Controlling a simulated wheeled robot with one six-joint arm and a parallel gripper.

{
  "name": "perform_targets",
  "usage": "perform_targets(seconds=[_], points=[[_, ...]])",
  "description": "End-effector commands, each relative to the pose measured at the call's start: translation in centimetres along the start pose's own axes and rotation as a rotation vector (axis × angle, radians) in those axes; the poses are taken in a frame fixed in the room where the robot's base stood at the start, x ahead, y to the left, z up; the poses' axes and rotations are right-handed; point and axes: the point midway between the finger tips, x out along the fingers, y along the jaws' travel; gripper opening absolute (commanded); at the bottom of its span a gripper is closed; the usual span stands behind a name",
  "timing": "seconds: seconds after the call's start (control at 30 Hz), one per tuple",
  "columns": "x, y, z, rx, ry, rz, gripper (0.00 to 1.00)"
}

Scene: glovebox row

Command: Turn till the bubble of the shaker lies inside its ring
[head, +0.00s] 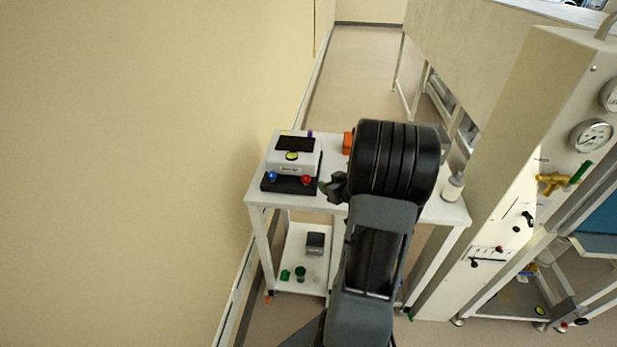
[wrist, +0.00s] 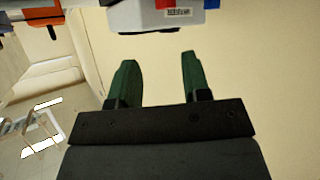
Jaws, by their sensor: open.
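The shaker (head: 285,168) is a white box with a black panel on top, standing on the left end of a white bench in the head view. A round yellow-green level (head: 292,156) sits on its top; the bubble is too small to make out. A blue knob (head: 271,176) and a red knob (head: 306,181) show at its front, above a black plate. My gripper (head: 331,187) is just right of the shaker, partly hidden by my arm. In the wrist view my gripper (wrist: 158,58) is open and empty, its green fingers apart, with the white shaker body (wrist: 140,16) beyond the tips.
An orange object (head: 348,143) and a white bottle (head: 453,187) stand on the bench (head: 330,206). A lower shelf holds a dark box (head: 315,243) and green cups. A wall rises at left; a gauge panel (head: 520,160) stands at right.

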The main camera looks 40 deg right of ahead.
Motion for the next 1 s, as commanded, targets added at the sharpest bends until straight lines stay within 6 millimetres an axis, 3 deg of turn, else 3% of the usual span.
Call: perform_targets(seconds=[0.27,0.7,1.0], points=[[0.6,0.3,1.6,0.053,0.061,-0.092,0.44],[8.6,-0.4,1.0,0.052,0.061,-0.093,0.44],[12.2,-0.7,0.8,0.053,0.061,-0.090,0.44]])
